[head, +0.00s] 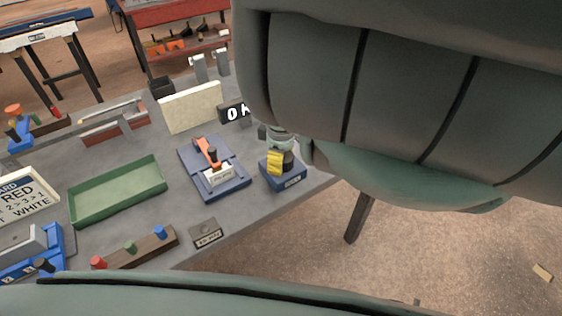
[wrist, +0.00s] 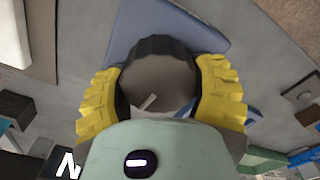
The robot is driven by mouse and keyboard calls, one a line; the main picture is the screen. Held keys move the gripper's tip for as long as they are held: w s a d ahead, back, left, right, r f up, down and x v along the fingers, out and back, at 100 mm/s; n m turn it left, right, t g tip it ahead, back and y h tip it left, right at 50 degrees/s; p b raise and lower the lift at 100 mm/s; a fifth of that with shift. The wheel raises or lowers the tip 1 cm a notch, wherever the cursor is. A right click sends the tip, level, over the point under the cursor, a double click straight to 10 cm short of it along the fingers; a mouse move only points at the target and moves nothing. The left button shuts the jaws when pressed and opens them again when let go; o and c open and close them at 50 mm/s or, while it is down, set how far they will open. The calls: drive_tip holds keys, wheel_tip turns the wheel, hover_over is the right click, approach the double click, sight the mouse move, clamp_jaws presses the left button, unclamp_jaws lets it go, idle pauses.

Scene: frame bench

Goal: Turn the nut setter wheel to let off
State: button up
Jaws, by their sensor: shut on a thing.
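The nut setter wheel is a dark knob with a ridged black rim and a grey-brown top (wrist: 158,78) bearing a pale pointer mark. It stands on a blue base block (head: 284,180) near the front right edge of the bench. My gripper (wrist: 160,95) has its yellow ridged fingers on both sides of the wheel, shut on its rim. In the head view my gripper (head: 279,162) is small and partly hidden by my arm. The lettering on the block is too small to read.
Left of the block is a blue fixture (head: 228,183) with an orange lever. A green tray (head: 118,190) and a peg rail (head: 135,248) lie further left. The bench edge is close on the right.

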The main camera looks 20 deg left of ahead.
drive_tip(key=shift+n, duration=0.9)
drive_tip(key=o, duration=1.2)
drive_tip(key=shift+r, duration=0.1)
wheel_tip(320, 180, up, 7)
drive_tip(key=shift+w+f, duration=0.1)
drive_tip(key=shift+f, duration=0.05)
drive_tip(key=shift+r, duration=0.3)
